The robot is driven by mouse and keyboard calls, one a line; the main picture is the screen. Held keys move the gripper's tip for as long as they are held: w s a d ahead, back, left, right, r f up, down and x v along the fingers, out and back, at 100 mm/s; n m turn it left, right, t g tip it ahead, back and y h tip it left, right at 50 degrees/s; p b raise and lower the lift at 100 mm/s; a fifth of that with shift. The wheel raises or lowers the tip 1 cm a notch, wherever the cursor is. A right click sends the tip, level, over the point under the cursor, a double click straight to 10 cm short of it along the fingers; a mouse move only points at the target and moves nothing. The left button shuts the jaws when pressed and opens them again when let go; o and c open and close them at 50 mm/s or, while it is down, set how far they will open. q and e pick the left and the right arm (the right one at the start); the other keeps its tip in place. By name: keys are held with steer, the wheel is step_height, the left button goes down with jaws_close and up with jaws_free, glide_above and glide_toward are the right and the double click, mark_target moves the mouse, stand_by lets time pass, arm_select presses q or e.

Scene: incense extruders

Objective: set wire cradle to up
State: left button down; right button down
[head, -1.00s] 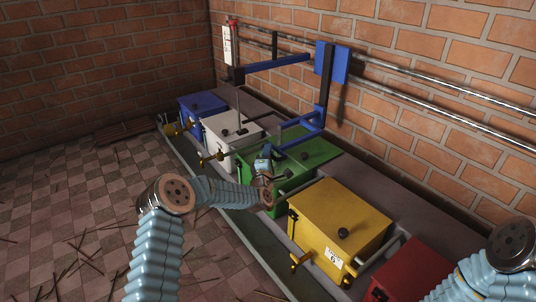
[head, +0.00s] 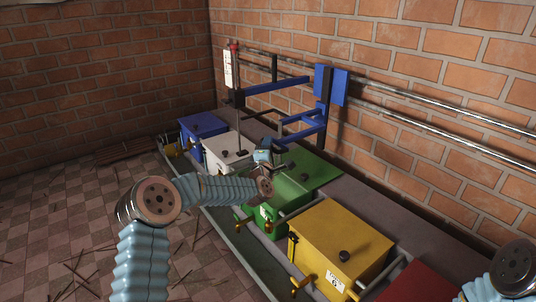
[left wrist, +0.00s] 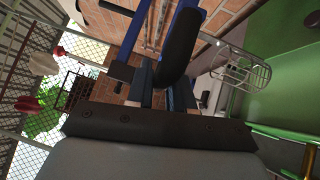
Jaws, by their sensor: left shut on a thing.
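My left gripper (head: 268,157) is above the rear of the green box (head: 308,167), at the lower end of the blue frame. In the left wrist view, its fingers (left wrist: 160,82) are closed around a dark handle (left wrist: 182,45) beside a blue bar, though the contact is partly hidden. A wire basket-like cradle (left wrist: 243,70) sticks out to the right of the handle, apart from the fingers; it is too small to make out in the head view. The blue frame (head: 322,95) hangs from the wall rails. My right gripper is out of view.
A yellow box (head: 340,250) and a red box (head: 415,285) stand in the row nearer me. A white box (head: 226,148) and a blue box (head: 203,125) stand farther off. A brass tap (head: 298,282) juts from the yellow box. The tiled floor at left has scattered sticks.

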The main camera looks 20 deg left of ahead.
arm_select(q)
steer(key=c, duration=1.1)
jaws_free()
steer(key=shift+f, duration=0.1)
steer(key=s+d+f, duration=0.1)
steer(key=s+f, duration=0.1)
steer(key=s, duration=1.1)
steer(key=shift+s+d, duration=0.3)
steer(key=shift+d, duration=0.1)
